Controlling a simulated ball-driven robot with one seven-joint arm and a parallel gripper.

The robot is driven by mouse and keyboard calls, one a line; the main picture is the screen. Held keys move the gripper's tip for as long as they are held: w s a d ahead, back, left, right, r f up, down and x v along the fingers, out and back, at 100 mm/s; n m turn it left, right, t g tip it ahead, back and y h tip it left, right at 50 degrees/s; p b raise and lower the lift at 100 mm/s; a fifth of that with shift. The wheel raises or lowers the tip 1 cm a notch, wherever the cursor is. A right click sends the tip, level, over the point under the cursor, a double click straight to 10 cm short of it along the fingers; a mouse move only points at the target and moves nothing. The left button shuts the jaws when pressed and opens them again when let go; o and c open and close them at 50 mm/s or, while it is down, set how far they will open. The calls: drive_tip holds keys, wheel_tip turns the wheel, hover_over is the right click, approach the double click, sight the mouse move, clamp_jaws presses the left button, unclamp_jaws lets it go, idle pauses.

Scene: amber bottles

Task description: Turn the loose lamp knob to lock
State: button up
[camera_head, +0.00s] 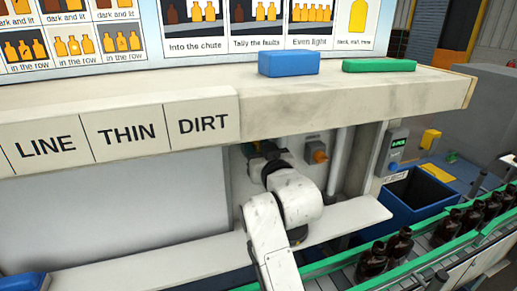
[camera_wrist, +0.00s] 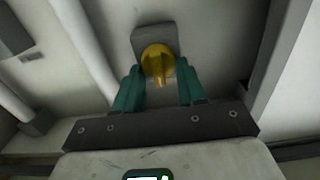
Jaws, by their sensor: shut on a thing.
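A yellow knob (camera_wrist: 157,62) with a pointer-like ridge sits on a dark grey plate (camera_wrist: 150,38) on the pale wall panel. In the wrist view my gripper (camera_wrist: 158,80) has its two teal fingers on either side of it, shut on it. The ridge points down in that picture. In the head view my gripper (camera_head: 262,150) is at the wall panel below the shelf, and my arm and gripper hide the held knob. I cannot read any lock mark.
An orange knob (camera_head: 319,156) on a grey plate is just right of my gripper. A vertical pipe (camera_head: 338,160) is beyond it. The shelf (camera_head: 350,95) overhangs above and a ledge (camera_head: 345,218) runs below. A blue bin (camera_head: 412,190) and bottle conveyor (camera_head: 425,250) are right.

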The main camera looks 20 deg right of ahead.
drive_tip(key=c, duration=0.3)
drive_tip(key=shift+m, duration=0.3)
drive_tip(key=m+b, duration=0.2)
drive_tip(key=m, duration=0.1)
drive_tip(key=shift+d+f, duration=0.15)
drive_tip(key=m+b, duration=0.2)
drive_tip(key=m, duration=0.3)
drive_tip(key=shift+d+f+b, duration=0.1)
drive_tip(key=shift+d+b, duration=0.05)
drive_tip(key=shift+b, duration=0.15)
drive_tip(key=shift+d+f+m+b, duration=0.15)
drive_tip(key=shift+m+b, duration=0.7)
drive_tip(key=shift+m, duration=1.45)
drive_tip(key=shift+d+f+m+b, duration=0.15)
drive_tip(key=shift+m+b, duration=0.7)
drive_tip(key=shift+m, duration=1.45)
